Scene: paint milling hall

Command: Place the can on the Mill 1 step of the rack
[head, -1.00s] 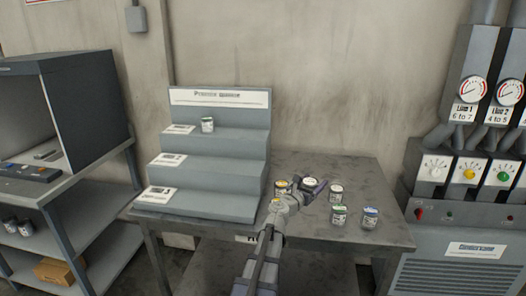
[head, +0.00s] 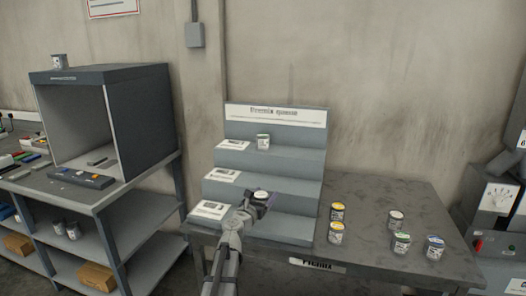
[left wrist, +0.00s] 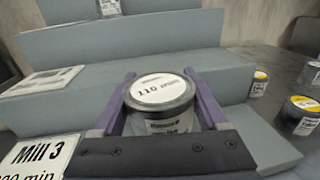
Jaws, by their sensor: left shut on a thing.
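The grey stepped rack (head: 275,200) stands on the left part of the dark table. My left gripper (head: 261,198) is in front of its lower steps, its purple fingers shut on a can (left wrist: 160,98). The can looks upright; its white lid, reading "110" with a blurred word, shows in the left wrist view. A label reading "Mill 3" (left wrist: 40,155) is on the lowest step. The middle (head: 222,176) and upper (head: 233,145) step labels are too blurred to read. Another can (head: 263,142) sits on the upper step. My right gripper is out of view.
Several cans stand on the table right of the rack, among them a yellow-lidded one (head: 335,233) and a blue-lidded one (head: 435,247). A shelf unit with a dark booth (head: 125,120) stands left. The middle step looks clear beside its label.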

